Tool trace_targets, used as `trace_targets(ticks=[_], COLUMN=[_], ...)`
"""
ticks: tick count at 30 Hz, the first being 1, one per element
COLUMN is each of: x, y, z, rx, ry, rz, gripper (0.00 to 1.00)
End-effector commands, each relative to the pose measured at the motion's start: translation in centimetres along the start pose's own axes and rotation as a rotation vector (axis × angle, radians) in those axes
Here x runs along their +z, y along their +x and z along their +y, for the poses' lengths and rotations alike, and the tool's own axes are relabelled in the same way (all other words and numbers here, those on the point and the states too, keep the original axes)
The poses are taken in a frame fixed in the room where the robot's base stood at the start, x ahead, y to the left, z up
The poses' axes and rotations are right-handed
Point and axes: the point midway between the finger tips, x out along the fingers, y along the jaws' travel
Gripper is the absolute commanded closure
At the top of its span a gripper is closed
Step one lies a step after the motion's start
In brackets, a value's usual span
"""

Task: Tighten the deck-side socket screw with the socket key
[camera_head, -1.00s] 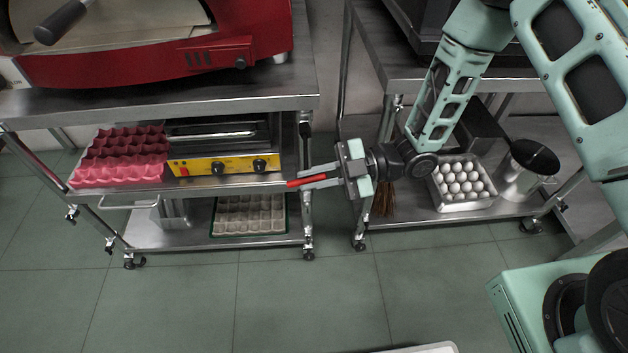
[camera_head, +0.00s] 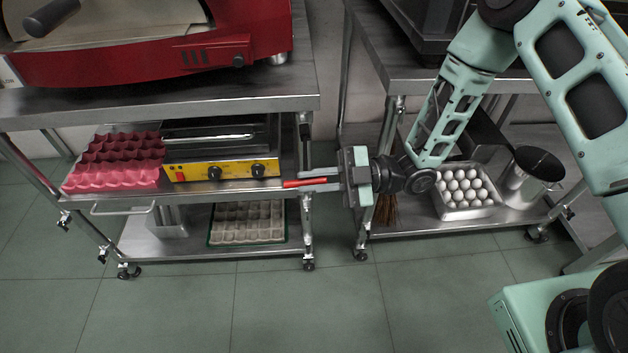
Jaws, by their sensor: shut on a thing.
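My gripper (camera_head: 308,180) points left, at the right end of the left stand's middle shelf (camera_head: 235,188). It is shut on a slim red-handled tool, the socket key (camera_head: 304,182), which lies level between the fingers. The key's left tip is close to the shelf's right edge and the stand's right leg. I cannot tell whether it touches anything there. The deck-side socket screw is too small or hidden to make out.
A yellow-fronted appliance (camera_head: 223,172) and red egg trays (camera_head: 115,162) stand on the middle shelf. A red oven (camera_head: 150,60) is above. A tray of eggs (camera_head: 467,188) and a metal pot (camera_head: 528,178) sit on the right stand's low shelf. The floor in front is clear.

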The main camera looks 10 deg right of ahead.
Motion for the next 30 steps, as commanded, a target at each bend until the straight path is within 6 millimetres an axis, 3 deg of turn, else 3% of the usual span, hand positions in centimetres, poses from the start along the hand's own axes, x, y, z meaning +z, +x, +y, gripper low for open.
trace_targets(ticks=[30], x=[-0.09], y=[0.11], z=[-0.36], rx=[0.084], ry=[-0.019], rz=[0.112], gripper=[1.0])
